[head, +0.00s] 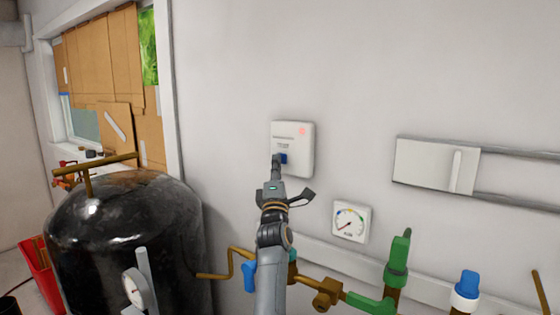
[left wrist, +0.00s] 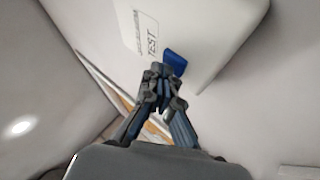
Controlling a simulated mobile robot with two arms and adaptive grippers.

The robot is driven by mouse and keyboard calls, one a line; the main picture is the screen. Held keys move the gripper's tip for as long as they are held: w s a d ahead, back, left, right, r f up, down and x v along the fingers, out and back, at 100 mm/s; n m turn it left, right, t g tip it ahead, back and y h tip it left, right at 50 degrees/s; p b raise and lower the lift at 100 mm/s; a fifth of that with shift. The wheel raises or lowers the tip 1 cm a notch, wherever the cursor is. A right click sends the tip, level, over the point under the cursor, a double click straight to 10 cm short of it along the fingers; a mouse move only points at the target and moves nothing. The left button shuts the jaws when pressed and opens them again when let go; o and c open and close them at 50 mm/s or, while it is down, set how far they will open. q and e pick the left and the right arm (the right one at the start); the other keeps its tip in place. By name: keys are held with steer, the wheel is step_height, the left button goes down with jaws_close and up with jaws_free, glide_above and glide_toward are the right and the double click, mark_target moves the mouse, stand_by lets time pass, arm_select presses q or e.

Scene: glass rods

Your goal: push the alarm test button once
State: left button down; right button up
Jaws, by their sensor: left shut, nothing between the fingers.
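The alarm box (head: 306,150) is a white unit on the wall in the middle of the head view, with a red patch at its top right. Its blue test button (head: 284,158) sits low on its front face. My left gripper (head: 276,160) is shut and empty, its tips at the button's left edge in the head view. In the left wrist view the blue button (left wrist: 175,61) shows just beyond the shut fingertips (left wrist: 160,70), beside the printed word TEST on the white box (left wrist: 200,30). I cannot tell whether the tips touch the button. My right gripper is out of view.
A black tank (head: 125,235) stands at the left. A dial gauge (head: 351,221) is on the wall below right of the box. Brass and green pipework (head: 372,300) runs along the bottom. A white panel on rails (head: 425,165) is at the right. The wall above the box is bare.

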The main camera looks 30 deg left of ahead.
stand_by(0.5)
arm_select(q)
steer(key=shift+s, duration=0.8)
steer(key=shift+p, duration=0.3)
steer(key=s, duration=0.2)
steer(key=s+p, duration=0.1)
steer(key=s, duration=0.2)
steer(key=shift+a, duration=0.2)
steer(key=shift+f, duration=0.1)
